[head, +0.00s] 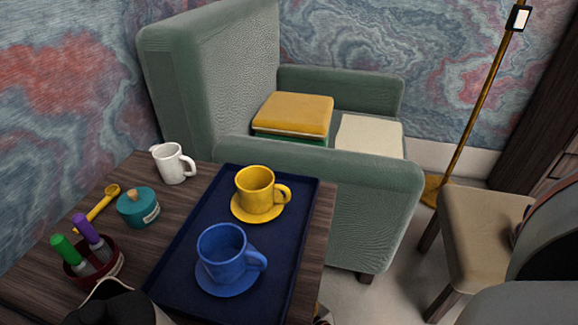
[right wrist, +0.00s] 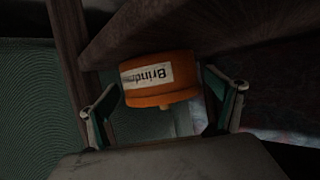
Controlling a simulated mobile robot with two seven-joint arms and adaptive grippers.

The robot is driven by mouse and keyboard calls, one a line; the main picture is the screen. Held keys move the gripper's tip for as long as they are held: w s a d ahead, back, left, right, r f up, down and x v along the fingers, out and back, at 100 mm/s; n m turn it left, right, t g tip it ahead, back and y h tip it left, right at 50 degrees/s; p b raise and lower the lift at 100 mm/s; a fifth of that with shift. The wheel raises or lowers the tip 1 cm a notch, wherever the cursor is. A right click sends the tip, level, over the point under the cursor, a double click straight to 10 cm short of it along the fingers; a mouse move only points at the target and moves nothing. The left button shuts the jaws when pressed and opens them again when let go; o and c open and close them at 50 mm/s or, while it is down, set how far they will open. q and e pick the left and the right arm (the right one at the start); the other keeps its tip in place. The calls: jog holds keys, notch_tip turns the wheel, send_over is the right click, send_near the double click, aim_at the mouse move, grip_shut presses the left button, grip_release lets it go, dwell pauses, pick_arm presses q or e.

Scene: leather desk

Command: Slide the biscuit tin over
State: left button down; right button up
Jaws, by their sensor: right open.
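In the right wrist view an orange round tin (right wrist: 160,97) shows near the middle. It has a white label with partly legible lettering and a small knob at the picture's lower side. I take it for the biscuit tin; I do not make it out in the head view. My right gripper (right wrist: 163,84) is open, one finger on each side of the tin. Gaps show beside it, though I cannot tell for sure whether either finger touches. My left gripper is not clearly in view.
Dark wood surfaces (right wrist: 235,30) lie close to the tin. On the desk, a navy tray (head: 185,285) holds yellow (head: 255,190) and blue (head: 222,253) cups on saucers. A green armchair (head: 330,175) is behind.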

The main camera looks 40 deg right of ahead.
jog(key=shift+x, duration=1.05)
jog(key=c, duration=1.3)
jog(key=shift+o, duration=0.2)
